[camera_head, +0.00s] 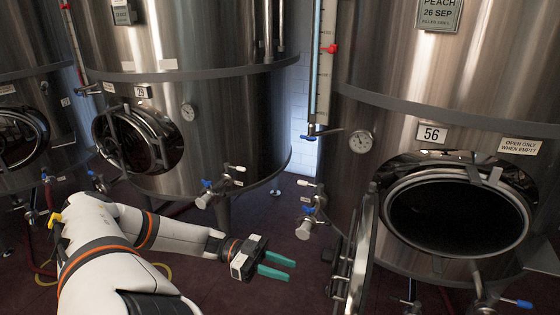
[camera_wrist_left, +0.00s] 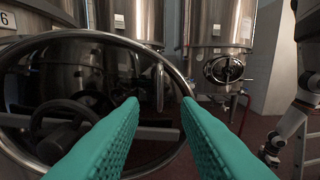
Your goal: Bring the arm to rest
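My left arm comes in from the left in the head view and reaches out over the dark red floor. Its gripper (camera_head: 291,270) has two green fingers, spread apart with nothing between them. In the left wrist view the fingers (camera_wrist_left: 160,104) also stand apart and empty, with a round metal hatch door (camera_wrist_left: 178,75) showing behind them.
Steel tank 56 (camera_head: 400,125) stands at the right with its round hatch (camera_head: 455,215) open. Its door (camera_head: 360,255) swings out, right of my left gripper. Tank 29 (camera_head: 225,110) stands behind, with a valve (camera_head: 208,195). Floor shows between the tanks.

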